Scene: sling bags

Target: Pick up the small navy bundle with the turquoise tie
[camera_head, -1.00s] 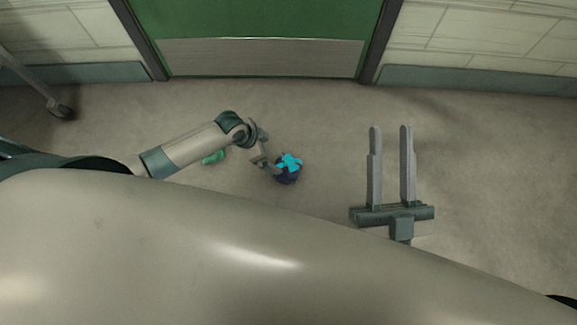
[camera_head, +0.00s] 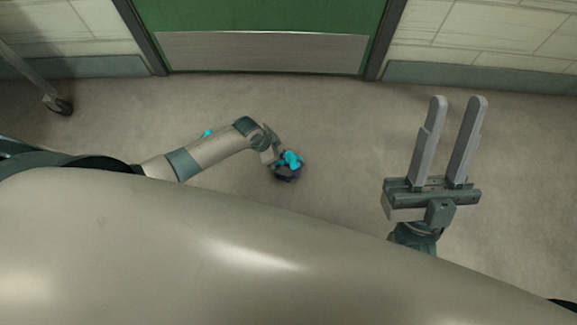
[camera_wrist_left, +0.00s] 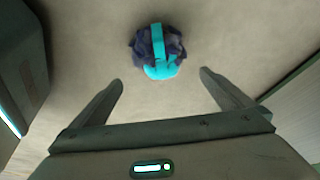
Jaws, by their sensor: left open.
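The small navy bundle (camera_head: 287,172) with its turquoise tie (camera_head: 292,159) lies on the floor near the middle of the head view. My left gripper (camera_head: 277,157) is at the bundle's upper left there, and its fingers are partly hidden. In the left wrist view the bundle (camera_wrist_left: 157,50) lies beyond the fingertips, roughly centred between them. My left gripper (camera_wrist_left: 160,78) is open there with nothing between its fingers. My right gripper (camera_head: 458,101) is open and empty, raised at the right of the head view.
A green door (camera_head: 260,18) with a grey kick plate stands at the back. A caster wheel (camera_head: 62,106) is at the far left. The floor around the bundle is clear.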

